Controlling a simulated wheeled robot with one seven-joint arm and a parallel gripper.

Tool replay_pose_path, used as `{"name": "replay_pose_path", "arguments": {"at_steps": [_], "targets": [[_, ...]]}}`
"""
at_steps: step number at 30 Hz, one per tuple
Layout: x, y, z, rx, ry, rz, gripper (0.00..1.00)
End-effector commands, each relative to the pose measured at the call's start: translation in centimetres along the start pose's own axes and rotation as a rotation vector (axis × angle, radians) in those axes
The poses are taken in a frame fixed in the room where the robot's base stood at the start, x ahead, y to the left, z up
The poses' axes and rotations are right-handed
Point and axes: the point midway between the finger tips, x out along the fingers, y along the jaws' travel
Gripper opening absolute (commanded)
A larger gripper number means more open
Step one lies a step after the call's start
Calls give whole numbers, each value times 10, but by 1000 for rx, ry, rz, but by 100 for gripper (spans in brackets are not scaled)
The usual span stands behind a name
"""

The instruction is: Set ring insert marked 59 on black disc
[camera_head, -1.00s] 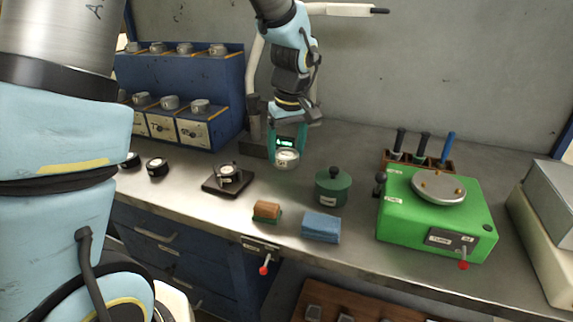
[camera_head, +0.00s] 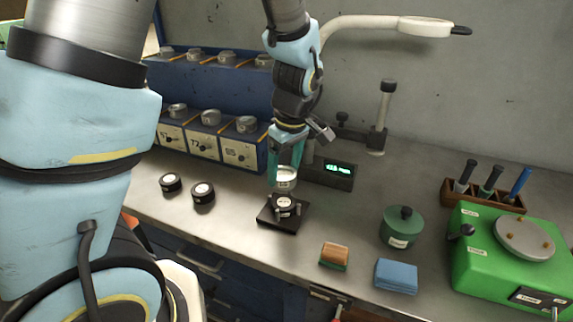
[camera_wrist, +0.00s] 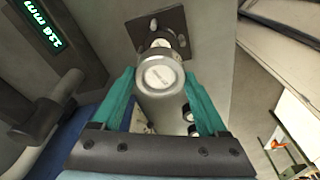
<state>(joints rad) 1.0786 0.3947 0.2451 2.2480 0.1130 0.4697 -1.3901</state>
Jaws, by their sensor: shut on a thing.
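My gripper (camera_head: 286,168) is shut on a silver ring insert (camera_head: 284,179) with a pale label. In the wrist view the insert (camera_wrist: 162,76) sits between the teal fingers, its mark too small to read. It hangs in the air just above and behind a black square stand (camera_head: 268,218).
A blue rack (camera_head: 232,149) with several silver rings stands behind. A gauge with a green display (camera_head: 339,169) is close right of my gripper. A green pot (camera_head: 400,228), a brown block (camera_head: 334,255), a blue pad (camera_head: 396,276) and a green machine (camera_head: 480,255) are to the right.

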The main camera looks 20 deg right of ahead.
Motion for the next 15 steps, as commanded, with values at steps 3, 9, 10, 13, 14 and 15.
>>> {"name": "replay_pose_path", "arguments": {"at_steps": [3,9,10,13,14,15], "targets": [[12,0,2,0,0,1,0],[31,0,5,1,0,0,0],[34,0,5,1,0,0,0],[43,0,6,1,0,0,0],[45,0,7,1,0,0,0],[48,0,7,1,0,0,0]]}}
